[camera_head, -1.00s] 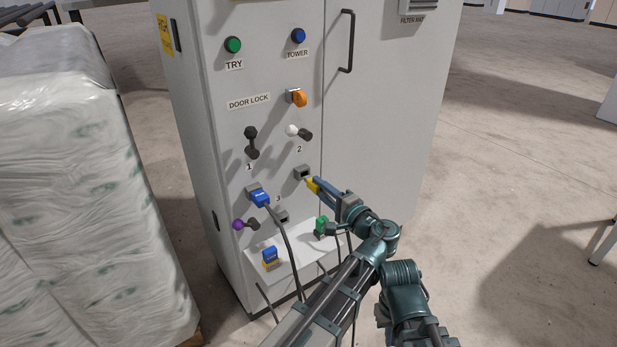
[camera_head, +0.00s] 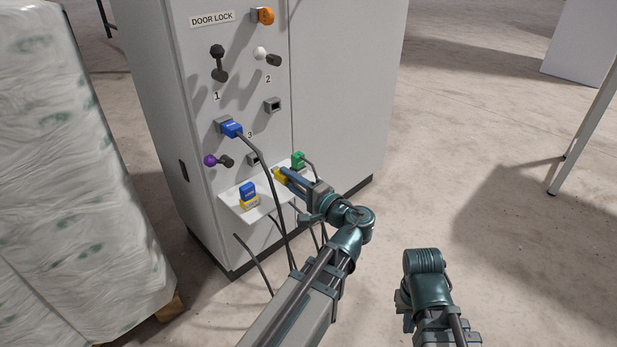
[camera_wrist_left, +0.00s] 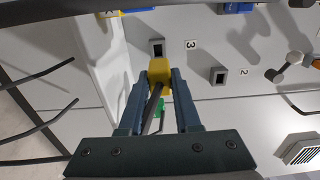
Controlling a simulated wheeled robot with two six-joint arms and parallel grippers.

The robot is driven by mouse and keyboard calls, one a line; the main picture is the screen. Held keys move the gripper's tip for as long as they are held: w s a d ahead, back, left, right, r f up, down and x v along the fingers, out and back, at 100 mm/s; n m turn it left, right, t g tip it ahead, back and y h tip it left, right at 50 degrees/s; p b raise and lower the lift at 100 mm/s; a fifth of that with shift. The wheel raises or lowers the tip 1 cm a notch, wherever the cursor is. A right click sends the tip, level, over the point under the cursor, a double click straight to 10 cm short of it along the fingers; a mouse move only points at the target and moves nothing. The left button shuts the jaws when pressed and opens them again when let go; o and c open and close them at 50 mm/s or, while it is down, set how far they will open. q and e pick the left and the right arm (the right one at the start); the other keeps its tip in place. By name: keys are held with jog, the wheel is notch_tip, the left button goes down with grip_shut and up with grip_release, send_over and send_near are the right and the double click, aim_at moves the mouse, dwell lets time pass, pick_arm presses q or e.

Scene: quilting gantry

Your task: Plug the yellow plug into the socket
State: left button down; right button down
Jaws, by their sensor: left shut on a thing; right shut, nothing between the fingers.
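My left gripper (camera_head: 284,176) is shut on the yellow plug (camera_head: 279,174), in front of the cabinet's lower part. The plug also shows between the blue fingers in the left wrist view (camera_wrist_left: 160,70), with its dark cable running back between them. A lower empty socket (camera_head: 254,159) near the label 3 is just up and left of the plug. In the left wrist view this socket (camera_wrist_left: 157,47) appears just beyond the plug, with a gap between. An upper empty socket (camera_head: 273,105) is below the label 2. My right arm shows at the lower right, but its fingers are not visible.
A blue plug (camera_head: 231,128) sits in a socket left of the empty ones. A purple-knobbed lever (camera_head: 210,161) is at left.

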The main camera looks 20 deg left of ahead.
aim_at(275, 172)
pick_arm(q)
jog(key=shift+s+f, duration=0.15)
jog(key=shift+f, duration=0.05)
dwell(0.3)
jog(key=shift+x, duration=2.85)
jog(key=shift+x, duration=1.45)
jog(key=c, duration=0.5)
grip_release()
jog(key=shift+c, duration=0.2)
jog(key=v, duration=1.3)
jog(key=shift+s+d, duration=0.1)
jog(key=shift+d, duration=0.25)
